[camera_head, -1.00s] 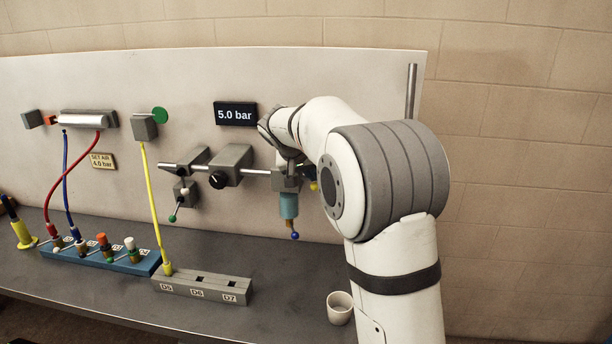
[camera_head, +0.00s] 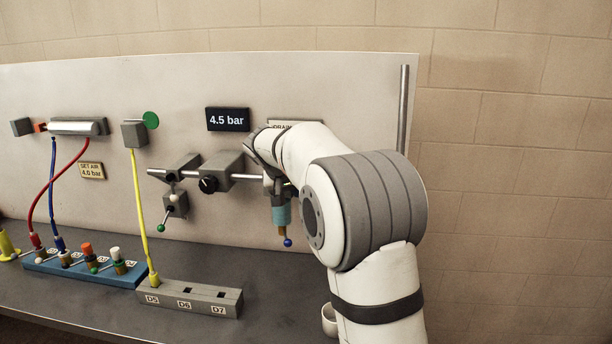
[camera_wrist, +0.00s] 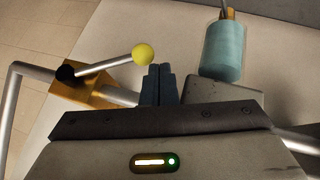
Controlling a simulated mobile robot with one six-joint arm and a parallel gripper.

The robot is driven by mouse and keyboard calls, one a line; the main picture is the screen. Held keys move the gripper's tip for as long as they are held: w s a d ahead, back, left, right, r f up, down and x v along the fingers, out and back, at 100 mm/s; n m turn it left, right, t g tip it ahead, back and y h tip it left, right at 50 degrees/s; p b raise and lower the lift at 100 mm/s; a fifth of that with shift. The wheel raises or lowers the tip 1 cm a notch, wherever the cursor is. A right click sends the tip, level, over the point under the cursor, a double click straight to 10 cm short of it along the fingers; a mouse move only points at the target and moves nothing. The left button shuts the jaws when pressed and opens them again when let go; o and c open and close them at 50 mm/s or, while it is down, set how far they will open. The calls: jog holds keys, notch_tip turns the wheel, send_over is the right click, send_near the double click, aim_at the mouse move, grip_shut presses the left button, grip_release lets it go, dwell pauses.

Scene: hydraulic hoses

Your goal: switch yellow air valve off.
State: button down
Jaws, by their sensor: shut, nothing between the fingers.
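The yellow air valve shows in the wrist view as a brass body (camera_wrist: 92,93) on a grey pipe. Its metal lever (camera_wrist: 105,64) ends in a yellow ball (camera_wrist: 143,54) and points toward my fingers, at a slant to the pipe. My gripper (camera_wrist: 160,68) is shut and empty. Its dark fingertips are right beside the yellow ball; I cannot tell whether they touch it. In the head view my arm hides the yellow valve and my fingers.
A teal filter bowl (camera_wrist: 224,50) is right of my fingers; it also hangs under the pipe in the head view (camera_head: 281,213). The pressure display (camera_head: 228,119) reads 4.5 bar. A sign (camera_head: 91,171) says SET AIR 4.0 bar. A regulator with a black knob (camera_head: 208,184) sits left of the filter.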

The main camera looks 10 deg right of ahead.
jog(key=shift+r, duration=0.1)
jog(key=v, duration=0.7)
jog(key=shift+s+a+r+b, duration=0.2)
jog(key=shift+s+a+b, duration=0.05)
jog(key=shift+b, duration=0.2)
